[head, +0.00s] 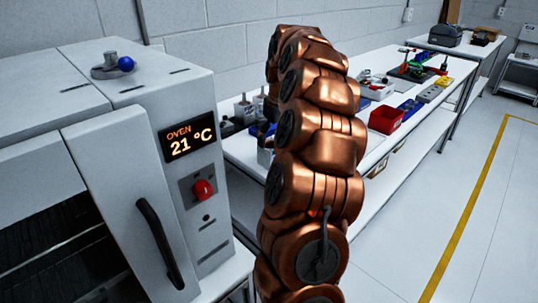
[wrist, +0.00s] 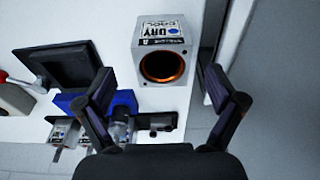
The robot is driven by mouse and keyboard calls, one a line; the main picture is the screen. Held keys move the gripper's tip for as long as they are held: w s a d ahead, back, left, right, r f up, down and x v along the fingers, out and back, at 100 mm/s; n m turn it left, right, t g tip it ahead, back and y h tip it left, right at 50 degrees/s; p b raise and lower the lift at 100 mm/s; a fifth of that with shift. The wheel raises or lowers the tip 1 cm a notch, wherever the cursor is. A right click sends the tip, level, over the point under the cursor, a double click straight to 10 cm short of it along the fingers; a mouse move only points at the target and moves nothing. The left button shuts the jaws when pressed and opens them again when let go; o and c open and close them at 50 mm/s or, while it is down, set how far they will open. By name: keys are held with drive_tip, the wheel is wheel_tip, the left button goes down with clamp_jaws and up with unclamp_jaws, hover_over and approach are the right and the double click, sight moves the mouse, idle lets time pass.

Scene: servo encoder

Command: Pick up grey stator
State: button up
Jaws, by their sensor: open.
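The grey stator (wrist: 162,36) shows in the wrist view as a box-like grey body. It has a white label reading "DRY" and "COOL" and a round opening lined with copper. It rests on a white surface. My gripper (wrist: 160,71) is open, with one finger on each side of the stator in the picture. The stator appears beyond the fingertips, and no contact shows. I cannot tell the exact gap. In the head view I cannot make out the stator or my gripper; my copper-coloured arm covers part of the bench.
Left of the stator are a black tray-like item (wrist: 62,65) and a blue block (wrist: 84,103). A floor gap lies to its right. In the head view, a white oven (head: 135,125) stands at left, and a red bin (head: 386,119) sits on the white bench (head: 424,104).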

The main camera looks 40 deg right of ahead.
drive_tip(key=shift+w+a+f, duration=0.15)
drive_tip(key=shift+w+f, duration=0.15)
drive_tip(key=shift+f, duration=0.45)
drive_tip(key=f, duration=0.2)
drive_tip(key=w+f+p, duration=0.1)
drive_tip(key=f, duration=0.1)
drive_tip(key=shift+f, duration=0.15)
drive_tip(key=c, duration=1.7)
clamp_jaws()
drive_tip(key=shift+r, duration=0.2)
